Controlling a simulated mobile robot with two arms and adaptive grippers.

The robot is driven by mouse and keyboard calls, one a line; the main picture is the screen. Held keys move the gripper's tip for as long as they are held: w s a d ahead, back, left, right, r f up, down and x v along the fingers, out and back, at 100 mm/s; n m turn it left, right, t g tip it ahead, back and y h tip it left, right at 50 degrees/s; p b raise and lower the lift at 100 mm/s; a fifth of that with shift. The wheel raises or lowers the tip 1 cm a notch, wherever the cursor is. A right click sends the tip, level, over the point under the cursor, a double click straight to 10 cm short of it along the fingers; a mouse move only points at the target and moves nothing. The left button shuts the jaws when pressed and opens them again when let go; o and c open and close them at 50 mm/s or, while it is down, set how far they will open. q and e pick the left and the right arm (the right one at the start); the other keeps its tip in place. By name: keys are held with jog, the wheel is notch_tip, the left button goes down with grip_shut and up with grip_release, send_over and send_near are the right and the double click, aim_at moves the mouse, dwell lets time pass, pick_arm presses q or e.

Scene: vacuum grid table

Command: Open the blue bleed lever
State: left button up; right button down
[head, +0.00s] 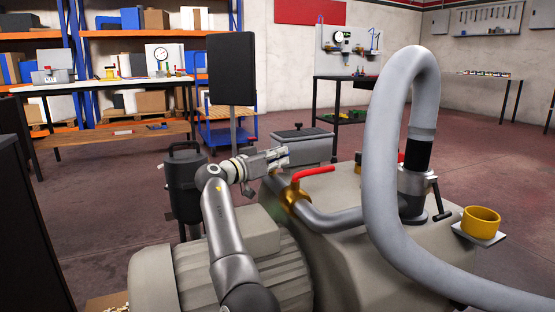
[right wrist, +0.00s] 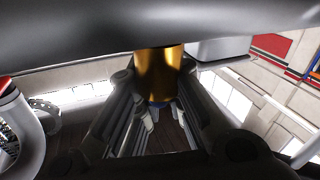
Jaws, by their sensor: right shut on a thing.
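My right gripper (head: 286,157) reaches in over the pump beside the upright black panel. It is shut, left of the red lever (head: 315,171) and apart from it. In the right wrist view its fingers (right wrist: 158,88) stand on both sides of a brass fitting (right wrist: 158,72) under a wide grey pipe (right wrist: 150,30). A faint bluish spot shows near the fitting's lower end, but I cannot make out a blue lever there. My left gripper is not in view.
The red lever's brass valve (head: 293,197) sits on a metal pipe close to my gripper. A thick grey hose (head: 372,150) loops high on the right. The black panel (head: 231,68) stands behind my gripper. A yellow cup (head: 481,221) is at the far right.

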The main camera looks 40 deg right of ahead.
jog(key=shift+f+m+g, duration=0.15)
jog(key=shift+m+g, duration=0.15)
jog(key=shift+g, duration=0.3)
jog(key=shift+s, duration=0.1)
jog(key=c, duration=1.5)
grip_release()
jog(key=shift+a, duration=0.1)
jog(key=a, duration=1.2)
